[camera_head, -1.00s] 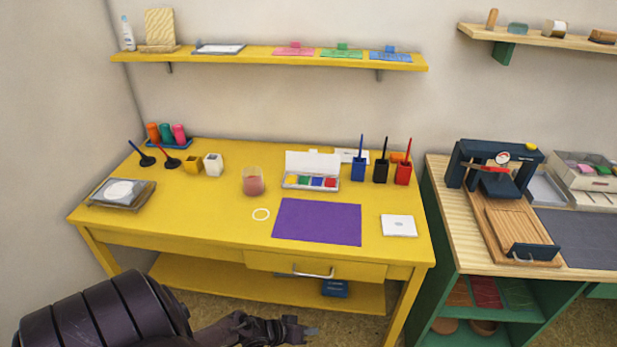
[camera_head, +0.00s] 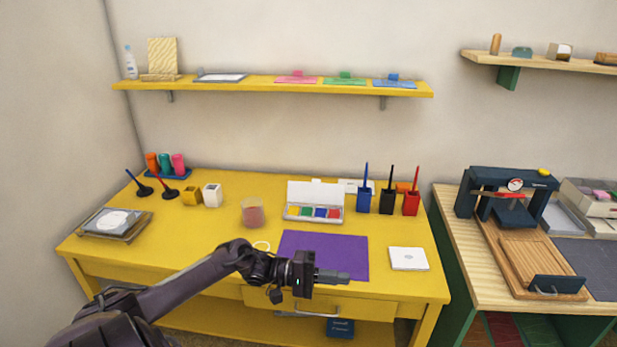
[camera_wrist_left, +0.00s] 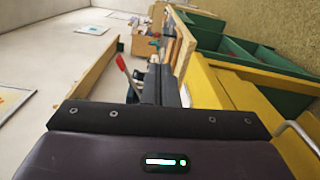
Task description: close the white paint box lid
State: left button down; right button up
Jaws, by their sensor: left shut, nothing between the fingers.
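The white paint box (camera_head: 313,212) sits on the yellow desk behind the purple mat. Its white lid (camera_head: 315,193) stands up open at the back, and a row of yellow, green, blue and red paints shows inside. My left gripper (camera_head: 347,277) is shut and empty. In the head view it appears over the front of the purple mat, pointing right, nearer to me than the box. In the left wrist view its shut fingers (camera_wrist_left: 160,85) point away from the camera, and the paint box cannot be made out there. My right gripper is not in view.
The purple mat (camera_head: 322,246) lies in front of the box, with a white square (camera_head: 408,259) to its right. A pinkish jar (camera_head: 252,213) stands left of the box. Blue (camera_head: 367,199), black (camera_head: 388,202) and red (camera_head: 411,203) holders stand to its right.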

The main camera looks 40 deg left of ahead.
aim_at(315, 192)
jog(key=i+j, duration=0.15)
jog(key=j, duration=0.25)
jog(key=i+j, duration=0.15)
jog(key=j, duration=0.25)
jog(key=i+j, duration=0.15)
jog(key=j, duration=0.25)
jog(key=i+j, duration=0.15)
jog(key=j, duration=0.25)
jog(key=i+j, duration=0.2)
jog(key=j, duration=0.2)
jog(key=i+j, duration=0.15)
jog(key=j, duration=0.25)
